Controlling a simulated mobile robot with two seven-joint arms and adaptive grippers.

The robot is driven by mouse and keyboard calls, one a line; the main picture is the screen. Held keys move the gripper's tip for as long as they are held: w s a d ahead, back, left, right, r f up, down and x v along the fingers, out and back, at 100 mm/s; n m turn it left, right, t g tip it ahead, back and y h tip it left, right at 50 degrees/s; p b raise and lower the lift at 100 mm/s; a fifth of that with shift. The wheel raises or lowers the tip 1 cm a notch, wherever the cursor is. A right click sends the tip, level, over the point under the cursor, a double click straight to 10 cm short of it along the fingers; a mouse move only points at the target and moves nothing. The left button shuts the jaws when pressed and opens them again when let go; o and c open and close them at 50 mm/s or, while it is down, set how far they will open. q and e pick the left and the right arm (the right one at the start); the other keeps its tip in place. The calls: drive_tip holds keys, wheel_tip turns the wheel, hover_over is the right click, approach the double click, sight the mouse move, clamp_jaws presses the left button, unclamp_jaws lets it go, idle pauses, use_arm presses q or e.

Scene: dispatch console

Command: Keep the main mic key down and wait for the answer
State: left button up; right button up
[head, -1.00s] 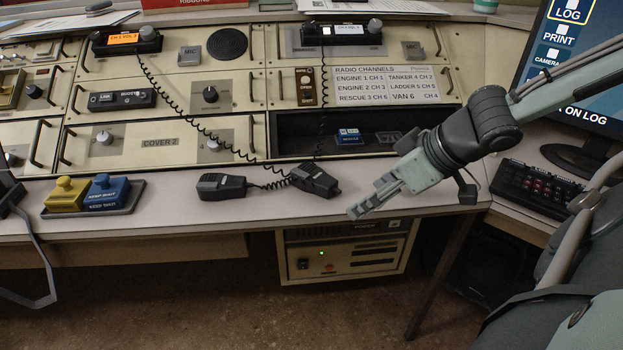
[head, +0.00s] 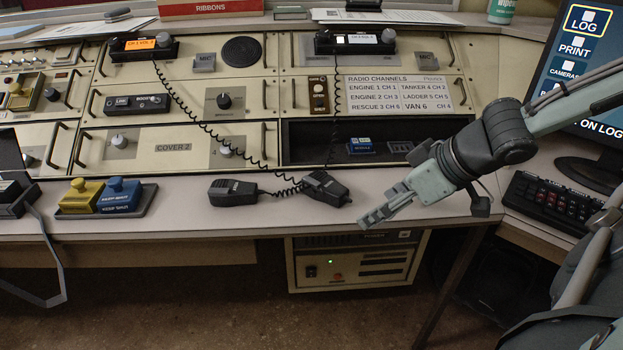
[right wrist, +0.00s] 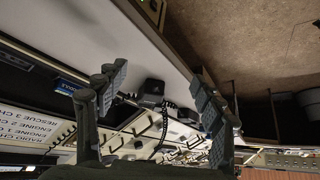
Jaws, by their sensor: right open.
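Two black handheld microphones lie on the desk's front ledge: a left one (head: 232,192) and a right one (head: 325,189). Coiled cords run from them toward two radio units, an orange-lit one (head: 143,46) and a white-lit one (head: 354,40). I cannot tell which microphone is the main one, and no key on them shows clearly. My right gripper (head: 376,215) is just right of the right microphone, over the ledge's front edge and apart from it. In the right wrist view its fingers (right wrist: 160,85) are spread and empty, with a microphone (right wrist: 152,88) beyond them. My left gripper is not in view.
Yellow (head: 82,194) and blue (head: 119,194) press blocks stand on a dark tray to the left. A dark keypad (head: 555,205) and a monitor (head: 585,60) are at the right. The ledge between the blocks and the left microphone is clear.

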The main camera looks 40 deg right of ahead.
clamp_jaws()
idle(0.3)
idle(1.2)
